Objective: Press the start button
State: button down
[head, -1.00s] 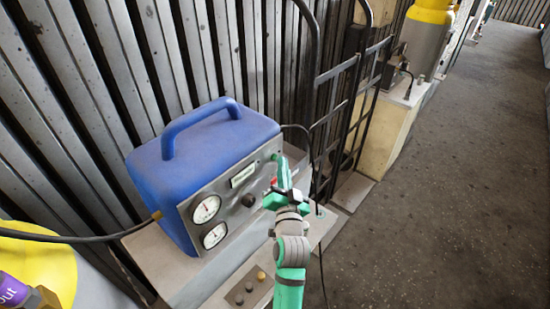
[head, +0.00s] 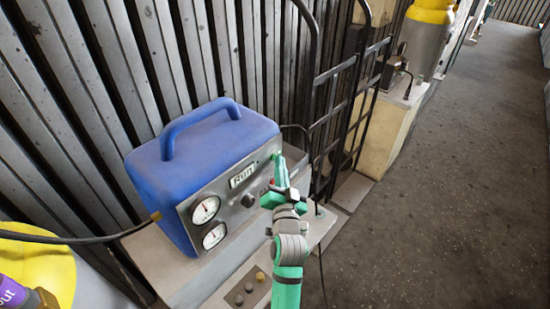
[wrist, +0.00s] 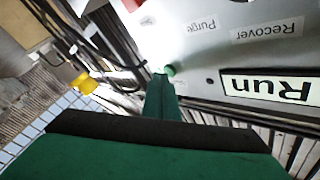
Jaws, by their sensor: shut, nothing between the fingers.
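The blue machine (head: 205,148) sits on a pale ledge with its grey front panel facing right. The green button (head: 275,155) is at the panel's upper right edge; it also shows in the wrist view (wrist: 171,70). My gripper (head: 279,164) is shut and empty, its green tip right at the button. The tip partly covers the button, and I cannot tell whether they touch. The panel display (head: 243,175) reads "Run", also large in the wrist view (wrist: 270,87). A red part (wrist: 147,21) on the panel is mostly hidden by my gripper in the head view.
Two gauges (head: 206,210) and a dark knob (head: 248,200) are on the panel. A small button box (head: 249,287) lies below. A black hand truck (head: 345,100) stands behind to the right. A ribbed metal wall is behind; the floor at right is open.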

jog(key=shift+s+d, duration=0.2)
jog(key=shift+s, duration=0.05)
jog(key=s+d, duration=0.3)
jog(key=d, duration=0.2)
jog(key=shift+s, duration=0.3)
dwell(0.4)
jog(key=shift+a, duration=0.15)
dwell(0.4)
